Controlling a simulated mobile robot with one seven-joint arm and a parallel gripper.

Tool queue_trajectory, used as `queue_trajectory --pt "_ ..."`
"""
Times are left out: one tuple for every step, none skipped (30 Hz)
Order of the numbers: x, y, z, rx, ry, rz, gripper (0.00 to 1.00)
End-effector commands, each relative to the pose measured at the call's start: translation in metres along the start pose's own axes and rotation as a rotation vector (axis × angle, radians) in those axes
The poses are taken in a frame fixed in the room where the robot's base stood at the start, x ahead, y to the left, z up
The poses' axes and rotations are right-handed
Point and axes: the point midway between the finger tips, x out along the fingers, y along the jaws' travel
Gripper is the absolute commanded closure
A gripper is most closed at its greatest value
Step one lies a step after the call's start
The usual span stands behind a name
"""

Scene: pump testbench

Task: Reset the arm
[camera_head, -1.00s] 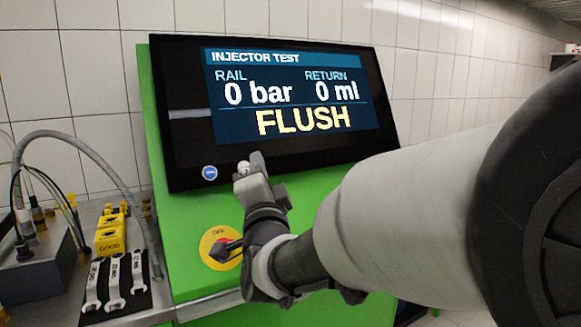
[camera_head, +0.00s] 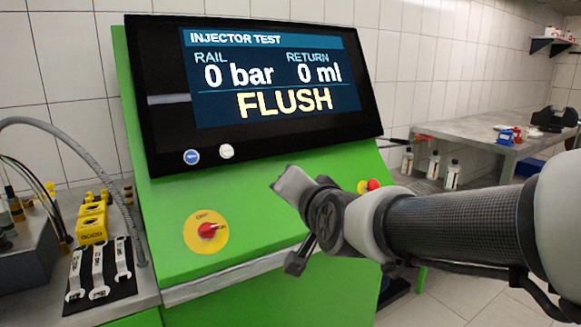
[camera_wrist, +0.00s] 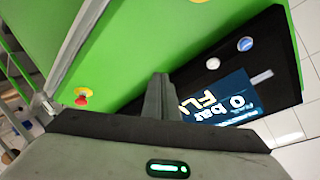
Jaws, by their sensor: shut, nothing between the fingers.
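My arm reaches in from the right in the head view. My gripper (camera_head: 280,183) is in front of the green test bench's sloping panel, apart from the screen and buttons. In the wrist view the fingers (camera_wrist: 160,85) are together with nothing between them. The screen (camera_head: 270,75) reads INJECTOR TEST, RAIL 0 bar, RETURN 0 ml and FLUSH. Below it are a blue button (camera_head: 191,157) and a white button (camera_head: 226,151). A red rotary switch (camera_head: 208,231) sits on a yellow disc, and a red knob (camera_head: 373,185) is partly behind my arm.
On the left bench are wrenches on a black mat (camera_head: 100,285), yellow blocks (camera_head: 91,222) and a grey hose (camera_head: 100,160). At the right back stands a workbench (camera_head: 480,130) with small items; bottles (camera_head: 452,174) stand near it. The floor at lower right is clear.

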Motion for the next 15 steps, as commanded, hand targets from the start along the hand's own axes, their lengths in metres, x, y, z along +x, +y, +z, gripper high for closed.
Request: queue_trajectory --pt "-0.023 0.022 -0.001 -0.068 -0.055 0.063 1.0" --pt "-0.035 0.035 0.004 -0.115 -0.098 0.1 1.0" --pt "-0.053 0.052 0.011 -0.177 -0.156 0.149 1.0" --pt "-0.066 0.064 0.016 -0.218 -0.196 0.184 1.0" --pt "-0.079 0.075 0.021 -0.259 -0.237 0.217 1.0" --pt "-0.096 0.089 0.027 -0.308 -0.287 0.26 1.0" --pt "-0.109 0.1 0.032 -0.342 -0.323 0.29 1.0" --pt "-0.121 0.109 0.036 -0.373 -0.357 0.319 1.0" --pt "-0.137 0.12 0.042 -0.409 -0.4 0.354 1.0" --pt "-0.148 0.128 0.046 -0.434 -0.431 0.381 1.0" --pt "-0.16 0.136 0.05 -0.457 -0.462 0.406 1.0" --pt "-0.174 0.146 0.055 -0.483 -0.502 0.439 1.0" --pt "-0.185 0.152 0.059 -0.504 -0.529 0.462 1.0" --pt "-0.196 0.158 0.062 -0.52 -0.558 0.485 1.0" --pt "-0.21 0.166 0.067 -0.54 -0.595 0.516 1.0"
